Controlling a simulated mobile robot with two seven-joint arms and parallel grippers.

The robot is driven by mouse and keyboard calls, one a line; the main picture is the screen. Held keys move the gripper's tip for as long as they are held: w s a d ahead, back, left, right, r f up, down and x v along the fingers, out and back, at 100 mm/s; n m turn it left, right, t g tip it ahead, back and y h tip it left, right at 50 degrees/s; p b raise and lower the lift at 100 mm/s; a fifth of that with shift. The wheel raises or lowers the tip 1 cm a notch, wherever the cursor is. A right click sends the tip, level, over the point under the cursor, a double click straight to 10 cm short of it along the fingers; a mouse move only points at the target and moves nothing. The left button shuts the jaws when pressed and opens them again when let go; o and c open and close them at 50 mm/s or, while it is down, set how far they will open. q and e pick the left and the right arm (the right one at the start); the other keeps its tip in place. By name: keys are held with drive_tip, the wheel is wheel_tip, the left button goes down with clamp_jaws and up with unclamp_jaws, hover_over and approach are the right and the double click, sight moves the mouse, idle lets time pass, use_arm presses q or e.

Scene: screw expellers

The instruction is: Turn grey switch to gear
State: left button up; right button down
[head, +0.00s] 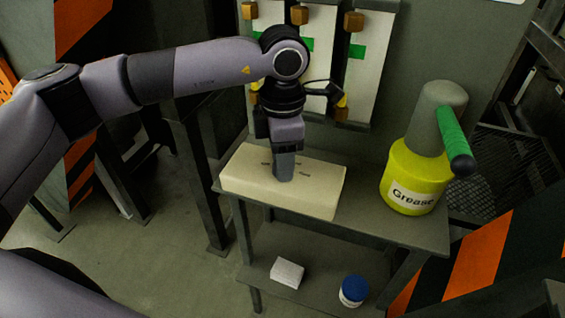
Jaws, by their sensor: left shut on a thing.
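A cream box (245,180) lies on the shelf top, with small dark markings on its upper face that are too small to read. The grey switch (284,168) stands upright from the middle of the box. My left gripper (286,147) points down from above and is shut on the upper part of the switch, hiding its top. Which marking the switch points to cannot be told. My right gripper is not in view.
A yellow grease container (412,180) with a grey top and green handle stands right of the box. White panels (362,70) with brown blocks hang behind. The lower shelf holds a white block (287,272) and a blue-lidded jar (353,291).

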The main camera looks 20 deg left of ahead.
use_arm(q)
drive_tip(key=m+b, duration=0.2)
drive_tip(key=m, duration=0.1)
drive_tip(key=shift+f+m+b, duration=0.15)
drive_tip(key=shift+m+b, duration=1.1)
drive_tip(key=shift+m, duration=0.95)
drive_tip(key=o, duration=1.1)
drive_tip(key=shift+c, duration=0.2)
drive_tip(key=shift+r, duration=3.75)
